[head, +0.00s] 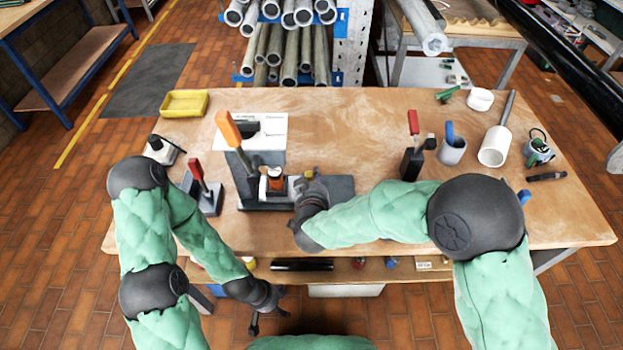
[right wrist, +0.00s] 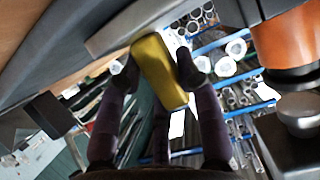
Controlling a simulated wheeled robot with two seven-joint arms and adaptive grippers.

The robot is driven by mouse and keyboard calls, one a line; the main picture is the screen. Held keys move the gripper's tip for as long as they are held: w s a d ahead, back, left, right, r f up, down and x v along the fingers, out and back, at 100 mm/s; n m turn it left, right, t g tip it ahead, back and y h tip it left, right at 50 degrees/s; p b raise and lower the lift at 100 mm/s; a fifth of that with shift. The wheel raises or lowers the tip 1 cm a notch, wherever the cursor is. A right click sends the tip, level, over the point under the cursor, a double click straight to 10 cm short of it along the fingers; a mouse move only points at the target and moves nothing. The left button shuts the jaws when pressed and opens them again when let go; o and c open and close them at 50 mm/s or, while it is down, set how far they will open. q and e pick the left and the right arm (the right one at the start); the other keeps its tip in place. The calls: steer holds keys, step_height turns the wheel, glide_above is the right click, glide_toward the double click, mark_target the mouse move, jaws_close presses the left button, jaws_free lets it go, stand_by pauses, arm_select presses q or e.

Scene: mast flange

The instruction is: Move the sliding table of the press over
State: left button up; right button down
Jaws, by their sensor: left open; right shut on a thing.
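The press (head: 245,165) stands on the wooden table, with a tall orange lever handle (head: 228,129) leaning up and left. A dark grey flat slab (head: 338,187) extends to its right, and an orange-and-dark part (head: 275,180) stands at the press's middle. I cannot tell the sliding table's exact edges. My right gripper (head: 309,180) is at the slab, just right of the orange part. In the right wrist view its fingers (right wrist: 157,78) are shut around a yellow handle (right wrist: 152,62). My left gripper (head: 268,314) is open and empty, low in front of the table.
A red-handled clamp (head: 198,185) stands left of the press, another (head: 415,145) to the right. A yellow tray (head: 184,103) lies at the back left. The table's back middle is clear.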

steer(key=d, duration=1.1)
steer(key=shift+w+d+r, duration=0.1)
steer(key=shift+d, duration=0.3)
steer(key=c, duration=0.9)
jaws_free()
steer(key=shift+d, duration=0.1)
steer(key=shift+c, duration=0.2)
steer(key=shift+o, duration=0.5)
steer(key=shift+d, duration=0.1)
steer(key=shift+s+r, duration=0.1)
steer(key=shift+s, duration=0.35)
steer(key=v, duration=1.1)
